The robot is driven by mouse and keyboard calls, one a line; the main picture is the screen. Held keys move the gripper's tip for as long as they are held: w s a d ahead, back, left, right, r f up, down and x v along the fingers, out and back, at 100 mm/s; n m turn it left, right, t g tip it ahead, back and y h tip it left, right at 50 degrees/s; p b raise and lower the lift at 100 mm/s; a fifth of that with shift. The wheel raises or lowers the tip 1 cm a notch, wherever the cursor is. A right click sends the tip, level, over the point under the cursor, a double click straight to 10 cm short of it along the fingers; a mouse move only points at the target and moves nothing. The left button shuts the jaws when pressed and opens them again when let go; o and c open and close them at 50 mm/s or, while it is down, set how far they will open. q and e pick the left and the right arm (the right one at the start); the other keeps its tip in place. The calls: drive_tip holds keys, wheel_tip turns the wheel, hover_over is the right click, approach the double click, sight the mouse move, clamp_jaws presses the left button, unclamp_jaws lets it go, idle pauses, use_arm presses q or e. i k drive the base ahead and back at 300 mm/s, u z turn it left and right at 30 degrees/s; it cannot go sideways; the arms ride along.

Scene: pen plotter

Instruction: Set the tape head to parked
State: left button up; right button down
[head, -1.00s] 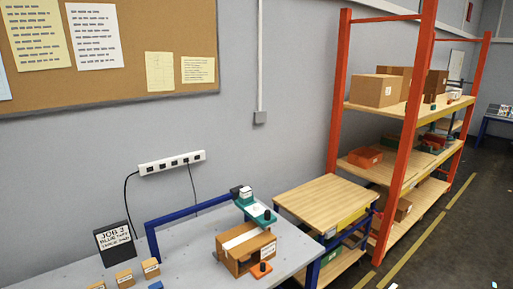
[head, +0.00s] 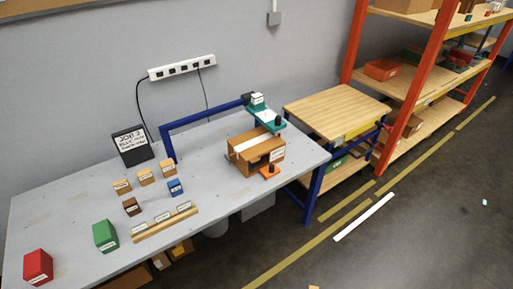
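The tape head (head: 264,112) is a teal piece with a white labelled block and a dark knob. It hangs at the end of a blue arm frame (head: 205,118) on the grey workbench. It stands over a brown carton (head: 244,160) with a pale strip along its top. An orange piece with a black knob (head: 270,170) sits at the carton's front right. The labels are too small to read. Neither of my grippers shows in the head view.
A black job sign (head: 132,144) stands at the back of the grey workbench (head: 70,215). Several small labelled blocks, a wooden labelled rack (head: 165,222), a green block (head: 105,235) and a red block (head: 38,266) sit on the left. A wooden cart (head: 335,103) and orange shelving stand right.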

sight(274, 123)
drive_tip(key=u, duration=0.05)
drive_tip(key=k, duration=0.45)
drive_tip(key=z, duration=0.8)
drive_tip(key=i, duration=0.9)
drive_tip(key=u, duration=0.7)
drive_tip(key=i, duration=0.55)
drive_tip(key=u, duration=0.6)
